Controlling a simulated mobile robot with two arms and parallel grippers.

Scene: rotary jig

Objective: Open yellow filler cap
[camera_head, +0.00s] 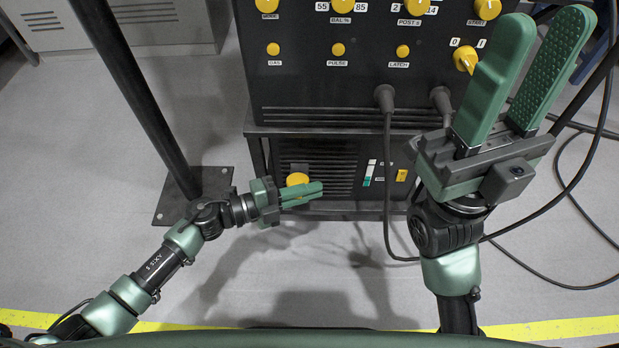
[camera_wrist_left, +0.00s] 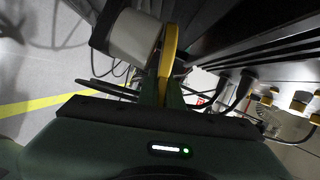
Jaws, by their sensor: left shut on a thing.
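The yellow filler cap (camera_head: 297,179) is at the front of the low black unit, in the head view. My left gripper (camera_head: 318,190) reaches in from the left, its fingers close together across the lower part of the cap. In the left wrist view the cap shows as a yellow edge-on disc (camera_wrist_left: 168,60) beside a pale grey cylinder (camera_wrist_left: 135,38). The left fingers (camera_wrist_left: 162,95) are shut on its lower edge. Whether the cap has turned or come loose cannot be told. My right gripper (camera_head: 545,22) is raised at the right, open and empty.
A black panel (camera_head: 340,95) with yellow knobs and two plugged cables stands above the low unit (camera_head: 335,150). A dark post on a base plate (camera_head: 205,192) stands left. Cables (camera_head: 560,215) lie at right. The floor in front is clear up to a yellow line (camera_head: 550,329).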

